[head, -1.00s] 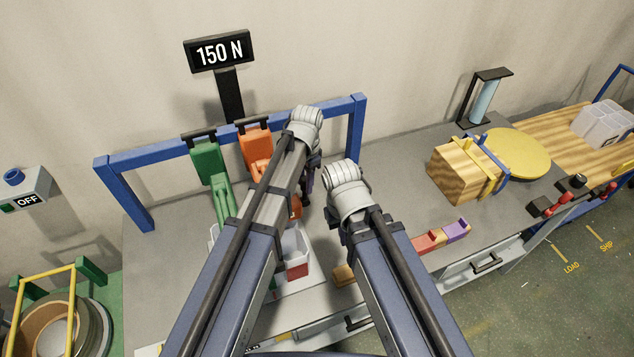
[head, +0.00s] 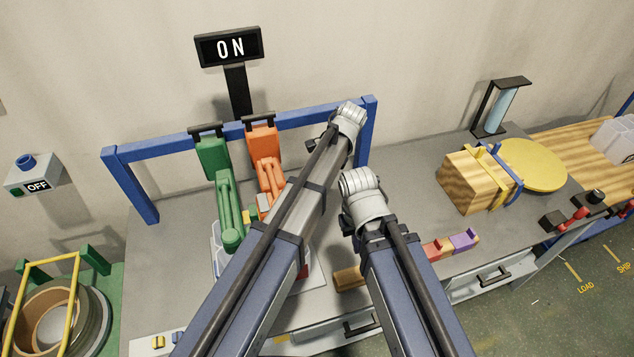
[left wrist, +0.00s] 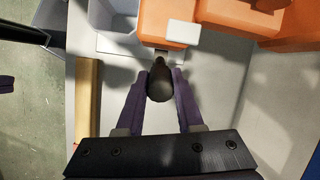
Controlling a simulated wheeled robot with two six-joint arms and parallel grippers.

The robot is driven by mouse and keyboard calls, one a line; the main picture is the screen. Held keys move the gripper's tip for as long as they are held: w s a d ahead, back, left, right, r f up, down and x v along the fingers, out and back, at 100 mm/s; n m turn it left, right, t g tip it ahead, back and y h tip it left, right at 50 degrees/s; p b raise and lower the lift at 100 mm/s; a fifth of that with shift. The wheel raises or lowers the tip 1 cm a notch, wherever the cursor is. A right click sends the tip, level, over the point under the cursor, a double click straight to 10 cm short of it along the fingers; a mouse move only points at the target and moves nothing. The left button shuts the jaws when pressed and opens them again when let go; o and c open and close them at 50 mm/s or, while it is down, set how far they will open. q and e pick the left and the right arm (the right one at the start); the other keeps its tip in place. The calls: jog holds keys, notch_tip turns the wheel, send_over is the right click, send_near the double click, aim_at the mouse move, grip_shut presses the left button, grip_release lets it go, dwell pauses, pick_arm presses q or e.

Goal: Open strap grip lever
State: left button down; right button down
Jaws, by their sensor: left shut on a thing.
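An orange strap grip (head: 264,150) hangs from the blue frame beside a green one (head: 213,160). Orange lever-like arms (head: 270,175) run down from its body. In the left wrist view, an orange body (left wrist: 160,18) with a white block (left wrist: 182,33) lies just beyond my left gripper (left wrist: 160,85). Its purple fingers are shut on a dark rounded knob (left wrist: 159,80) close to the orange body. In the head view my left gripper is hidden behind its own arm. My right gripper is mostly hidden by its arm, so its jaws cannot be made out.
A display (head: 229,47) above the blue frame (head: 130,153) reads 0 N. A strapped wooden box (head: 470,182) and yellow disc (head: 535,165) stand on the bench at right. Coloured blocks (head: 450,243) lie near the front edge. The bench between frame and box is largely clear.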

pick_arm(q)
jog(key=shift+s, duration=0.1)
dwell(0.3)
jog(key=c, duration=0.5)
grip_release()
jog(key=shift+c, duration=0.2)
jog(key=shift+r, duration=0.1)
jog(key=p+v, duration=0.7)
jog(key=shift+d+r, duration=0.25)
jog(key=shift+f, duration=0.1)
